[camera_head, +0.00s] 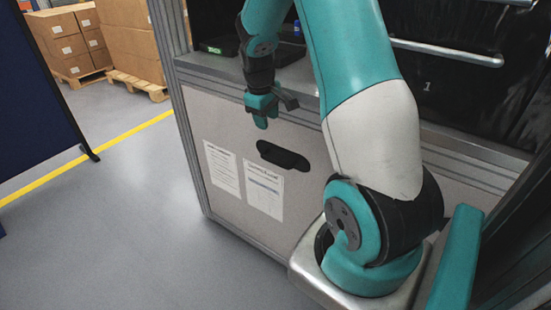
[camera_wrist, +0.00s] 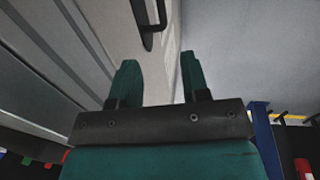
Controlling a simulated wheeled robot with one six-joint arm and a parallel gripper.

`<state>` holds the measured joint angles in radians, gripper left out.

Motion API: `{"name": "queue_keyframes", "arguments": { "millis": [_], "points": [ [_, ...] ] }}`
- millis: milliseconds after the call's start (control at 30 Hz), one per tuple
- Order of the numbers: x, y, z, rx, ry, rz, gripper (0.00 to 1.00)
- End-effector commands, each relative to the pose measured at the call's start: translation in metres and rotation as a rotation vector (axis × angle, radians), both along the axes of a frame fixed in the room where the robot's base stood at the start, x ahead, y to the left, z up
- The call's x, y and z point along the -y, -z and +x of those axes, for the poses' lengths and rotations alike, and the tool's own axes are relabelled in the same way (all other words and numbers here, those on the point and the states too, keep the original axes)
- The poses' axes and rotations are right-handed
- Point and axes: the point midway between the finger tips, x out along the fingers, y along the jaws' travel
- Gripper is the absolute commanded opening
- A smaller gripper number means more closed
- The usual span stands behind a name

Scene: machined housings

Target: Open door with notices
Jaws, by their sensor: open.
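The door with notices (camera_head: 228,145) is a light grey panel in a metal-framed cabinet, and it looks closed. Two white notice sheets, a left one (camera_head: 221,167) and a right one (camera_head: 264,188), are fixed on it. A dark oval handle slot (camera_head: 283,155) lies to the upper right of the sheets. My gripper (camera_head: 272,112) is in front of the door's upper part, above the slot. In the wrist view my gripper (camera_wrist: 158,82) has its two teal fingers apart with nothing between them. A dark handle part (camera_wrist: 149,35) shows beyond the fingertips.
A grey worktop (camera_head: 215,62) runs above the door. A horizontal metal bar (camera_head: 445,52) is at upper right. A dark blue partition (camera_head: 35,90) stands at left. Stacked cardboard boxes (camera_head: 62,42) sit on pallets behind. The grey floor (camera_head: 130,225) left of the cabinet is clear.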

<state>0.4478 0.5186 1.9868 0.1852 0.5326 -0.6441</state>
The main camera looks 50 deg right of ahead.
Motion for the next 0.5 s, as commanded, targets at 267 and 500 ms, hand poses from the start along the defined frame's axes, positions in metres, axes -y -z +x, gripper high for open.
{"name": "queue_keyframes", "arguments": {
  "millis": [267,500],
  "points": [
    [0.010,0.051,-0.002,-0.007,0.004,0.003,0.42],
    [0.020,0.105,0.000,-0.004,0.004,0.004,0.42]
  ]
}}
